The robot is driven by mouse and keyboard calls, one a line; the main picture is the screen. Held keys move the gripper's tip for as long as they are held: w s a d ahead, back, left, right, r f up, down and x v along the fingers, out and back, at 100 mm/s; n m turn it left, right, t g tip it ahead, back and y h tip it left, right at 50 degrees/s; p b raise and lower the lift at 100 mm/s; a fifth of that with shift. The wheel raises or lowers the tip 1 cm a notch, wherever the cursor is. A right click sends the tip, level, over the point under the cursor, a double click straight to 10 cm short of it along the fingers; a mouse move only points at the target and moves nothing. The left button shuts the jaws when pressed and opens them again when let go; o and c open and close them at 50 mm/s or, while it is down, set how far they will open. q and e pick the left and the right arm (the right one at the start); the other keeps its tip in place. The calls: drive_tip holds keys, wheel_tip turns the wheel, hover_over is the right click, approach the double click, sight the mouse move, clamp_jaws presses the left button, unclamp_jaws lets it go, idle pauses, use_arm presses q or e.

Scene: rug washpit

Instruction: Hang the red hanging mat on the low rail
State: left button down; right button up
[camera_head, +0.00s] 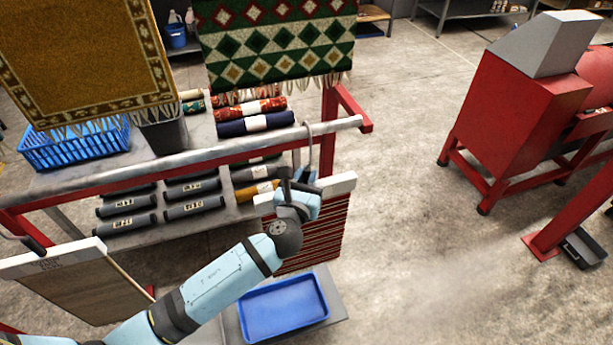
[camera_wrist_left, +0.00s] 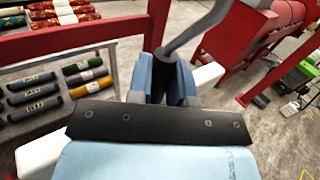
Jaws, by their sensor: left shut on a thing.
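The red hanging mat (camera_head: 325,230) has dark stripes and hangs from a white top bar (camera_head: 338,186) below the right end of the grey low rail (camera_head: 200,157). My left gripper (camera_head: 300,186) is shut on the dark grip of the mat's hook, above the white bar. The grey hook (camera_head: 309,138) rises from it and its curve overlaps the rail near the right end; I cannot tell whether it bears on the rail. In the left wrist view the hook stem (camera_wrist_left: 195,30) comes up between the blue fingers (camera_wrist_left: 174,82). My arm hides part of the mat.
A beige mat (camera_head: 75,288) hangs at the rail's left. Patterned rugs (camera_head: 280,45) hang above. Rolled rugs (camera_head: 256,123) and a blue basket (camera_head: 75,148) sit on the shelf behind. A blue tray (camera_head: 283,306) lies below. Floor at right is clear before a red machine (camera_head: 515,115).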

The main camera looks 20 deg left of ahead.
use_arm(q)
drive_tip(key=c, duration=1)
unclamp_jaws()
drive_tip(key=shift+o, duration=0.2)
drive_tip(key=s+b, duration=0.2)
drive_tip(key=s, duration=1.2)
drive_tip(key=shift+a, duration=0.1)
